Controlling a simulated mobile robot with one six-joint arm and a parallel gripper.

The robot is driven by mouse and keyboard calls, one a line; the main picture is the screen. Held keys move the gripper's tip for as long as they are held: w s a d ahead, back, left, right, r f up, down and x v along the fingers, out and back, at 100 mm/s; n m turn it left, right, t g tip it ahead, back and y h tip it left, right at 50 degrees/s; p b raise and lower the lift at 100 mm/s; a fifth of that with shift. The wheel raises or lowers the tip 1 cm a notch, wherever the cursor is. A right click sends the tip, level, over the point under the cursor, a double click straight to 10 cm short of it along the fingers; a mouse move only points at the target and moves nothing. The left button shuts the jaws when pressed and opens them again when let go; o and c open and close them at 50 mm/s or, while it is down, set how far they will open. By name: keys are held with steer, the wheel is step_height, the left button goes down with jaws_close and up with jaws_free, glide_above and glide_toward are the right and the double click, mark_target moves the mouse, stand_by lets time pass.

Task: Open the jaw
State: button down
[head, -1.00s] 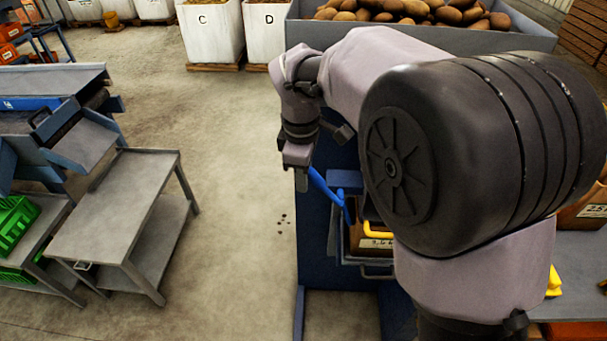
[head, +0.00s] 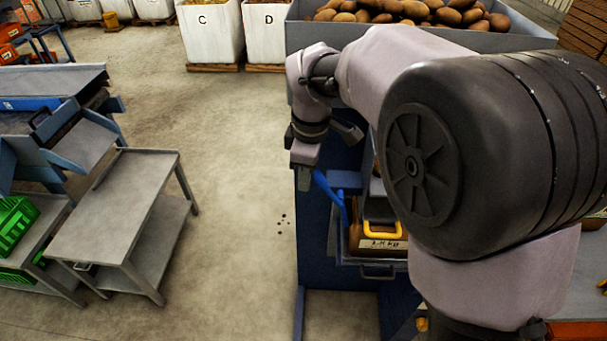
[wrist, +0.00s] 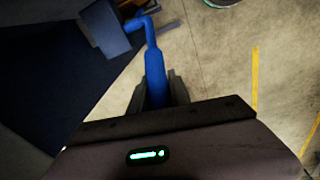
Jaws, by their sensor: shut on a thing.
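My gripper (head: 304,180) is shut on a blue lever (head: 330,188) at the left side of the dark blue machine frame (head: 318,250). In the wrist view the lever (wrist: 155,72) runs between my two fingers (wrist: 159,95) and bends left at its far end, close to a blue block (wrist: 104,28). The same blue block (head: 345,180) shows beside the lever in the head view. I cannot tell the jaw itself apart; my arm hides much of the machine.
A hopper (head: 420,38) full of potatoes stands behind my arm. A yellow handle (head: 384,235) and a weight label (head: 383,244) sit right of the lever. White bags (head: 210,30) stand behind.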

steer(key=d+r+y, duration=0.1)
steer(key=d+y, duration=0.1)
steer(key=shift+d+r+y, duration=0.3)
steer(key=shift+d+r, duration=0.05)
steer(key=shift+d, duration=0.05)
steer(key=shift+d+r+y+b, duration=0.25)
steer(key=shift+d+y+b, duration=0.1)
steer(key=shift+d+y, duration=0.3)
steer(key=shift+d+r+y+b, duration=0.2)
steer(key=shift+d+y+b, duration=0.15)
steer(key=shift+d+y, duration=0.25)
steer(key=shift+a, duration=0.1)
steer(key=c, duration=1.2)
jaws_free()
steer(key=p+v, duration=0.5)
steer(key=v, duration=1.2)
steer(key=shift+s+d, duration=0.25)
steer(key=shift+s, duration=0.1)
